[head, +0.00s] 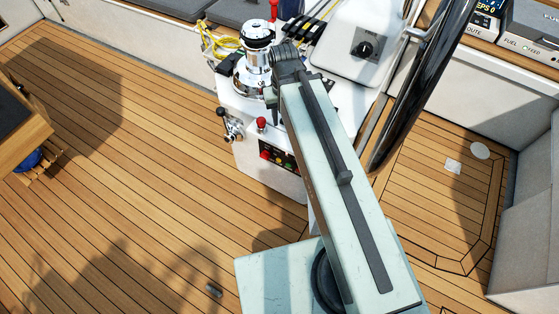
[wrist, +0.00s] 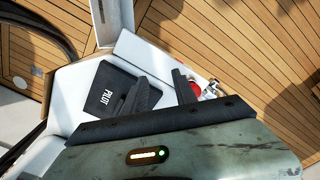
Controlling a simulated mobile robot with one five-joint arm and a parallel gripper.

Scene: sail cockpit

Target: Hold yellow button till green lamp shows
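A small black panel (head: 276,156) with several small red, green and yellowish spots sits on the front face of the white console (head: 262,181). My arm covers its right end in the head view. The spots are too small to tell which is the yellow button, which the lamp, or whether any is lit. My gripper (wrist: 159,76) has its two dark fingers apart with nothing between them. It is over the console in the wrist view, where I cannot make out the button panel. In the head view its fingers do not show clearly.
A black PILOT unit (wrist: 102,96) lies left of my fingers. A dark tube (head: 425,80) rises on the right.

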